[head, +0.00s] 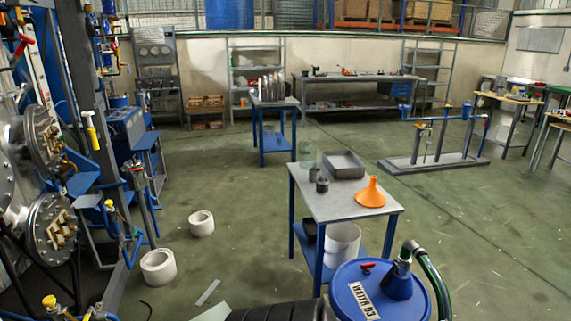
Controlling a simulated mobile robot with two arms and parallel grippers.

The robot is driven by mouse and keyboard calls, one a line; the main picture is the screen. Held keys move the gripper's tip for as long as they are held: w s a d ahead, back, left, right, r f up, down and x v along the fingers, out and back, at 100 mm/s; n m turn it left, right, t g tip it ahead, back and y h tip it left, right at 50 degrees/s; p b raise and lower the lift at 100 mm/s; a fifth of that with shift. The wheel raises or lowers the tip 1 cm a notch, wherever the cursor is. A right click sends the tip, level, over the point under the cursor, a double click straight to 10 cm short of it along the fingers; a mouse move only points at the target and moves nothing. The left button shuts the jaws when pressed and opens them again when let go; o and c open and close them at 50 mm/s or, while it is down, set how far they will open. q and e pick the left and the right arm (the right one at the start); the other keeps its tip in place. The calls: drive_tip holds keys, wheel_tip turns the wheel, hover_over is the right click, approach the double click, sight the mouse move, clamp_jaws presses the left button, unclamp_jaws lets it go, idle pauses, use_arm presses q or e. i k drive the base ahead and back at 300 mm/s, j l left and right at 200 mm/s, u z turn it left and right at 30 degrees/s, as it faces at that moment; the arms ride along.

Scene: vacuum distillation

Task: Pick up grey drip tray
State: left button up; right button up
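The grey drip tray (345,164) is a shallow rectangular tray. It lies on the grey top of a small blue-legged table (340,206) in the middle of the head view, toward the table's far side. It looks empty. Neither of my grippers is in view.
An orange funnel (371,194) and small dark objects (321,182) stand near the tray. A blue drum (378,297) with a hose stands in front of the table. White rolls (158,267) lie on the floor at left. The floor left of the table is mostly open.

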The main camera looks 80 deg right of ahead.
sight(344, 164)
drive_tip(key=z, duration=3.2)
drive_tip(key=i+u, duration=0.1)
drive_tip(key=u, duration=0.35)
drive_tip(key=i+j+u, duration=0.1)
drive_tip(key=u, duration=0.3)
drive_tip(key=i, duration=4.3)
drive_tip(key=i+z, duration=0.4)
drive_tip(key=i+j+z, duration=0.2)
drive_tip(key=i+z, duration=0.2)
drive_tip(key=i+j+z, duration=0.25)
drive_tip(key=z, duration=0.15)
